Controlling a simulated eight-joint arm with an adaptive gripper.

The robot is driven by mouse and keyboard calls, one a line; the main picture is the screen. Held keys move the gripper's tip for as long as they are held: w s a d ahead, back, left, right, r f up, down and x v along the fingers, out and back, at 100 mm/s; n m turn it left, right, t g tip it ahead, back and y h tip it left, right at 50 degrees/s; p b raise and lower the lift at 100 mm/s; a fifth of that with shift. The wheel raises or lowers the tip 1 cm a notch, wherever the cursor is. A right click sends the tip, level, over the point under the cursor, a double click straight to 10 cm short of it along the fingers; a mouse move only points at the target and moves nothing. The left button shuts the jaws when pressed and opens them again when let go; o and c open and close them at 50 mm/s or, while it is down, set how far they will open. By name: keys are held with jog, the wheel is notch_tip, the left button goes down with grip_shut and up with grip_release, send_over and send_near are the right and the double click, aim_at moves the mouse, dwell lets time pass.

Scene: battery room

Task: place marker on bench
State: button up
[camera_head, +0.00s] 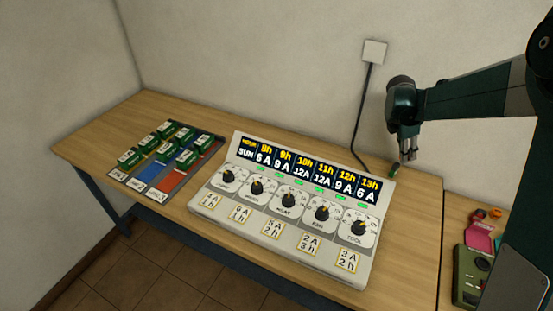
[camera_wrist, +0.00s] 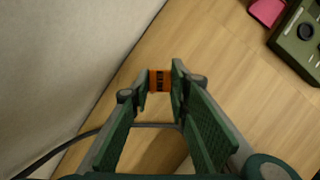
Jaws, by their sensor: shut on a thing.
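My gripper (camera_head: 408,156) is in front of the wall, above the back right part of the wooden bench (camera_head: 415,225), close to the right end of the white control panel. In the wrist view my gripper (camera_wrist: 161,82) has its two green fingers closed around a small orange piece with dark markings, which I take as the marker (camera_wrist: 160,80). The piece sits between the fingertips, with wooden surface behind it. In the head view the held piece cannot be made out clearly.
The panel (camera_head: 290,255) with dials fills the bench's middle. Several green blocks (camera_head: 165,130) stand on coloured strips at left. A dark cable (camera_head: 361,115) runs down the wall behind. At right are a pink item (camera_head: 480,236) and a green device (camera_head: 468,275).

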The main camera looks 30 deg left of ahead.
jog(key=s+a+r+n, duration=0.1)
jog(key=s+a, duration=0.4)
jog(key=a, duration=1)
jog(key=s+a+r+n+t+y, duration=0.1)
jog(key=s+a, duration=0.5)
jog(key=a, duration=0.9)
jog(key=s+a+r+n, duration=0.3)
jog(key=s+a, duration=0.3)
jog(key=a, duration=0.9)
jog(key=shift+n+t+y, duration=0.3)
jog(key=shift+n, duration=0.1)
jog(key=s+a+f+n+y, duration=0.1)
jog(key=s+a+f+n, duration=0.15)
jog(key=s+a, duration=1.2)
jog(key=n+y+b, duration=0.1)
jog(key=n+b, duration=0.1)
jog(key=n, duration=0.1)
send_over(187, 197)
jog(key=s, duration=0.2)
notch_tip(187, 197, down, 2)
jog(key=shift+w+f, duration=0.1)
jog(key=shift+f, duration=0.1)
jog(key=shift+f, duration=0.1)
jog(key=shift+f+b, duration=0.55)
jog(key=shift+f, duration=2.5)
jog(key=shift+f, duration=0.15)
jog(key=shift+f+b, duration=0.35)
jog(key=shift+f, duration=1.4)
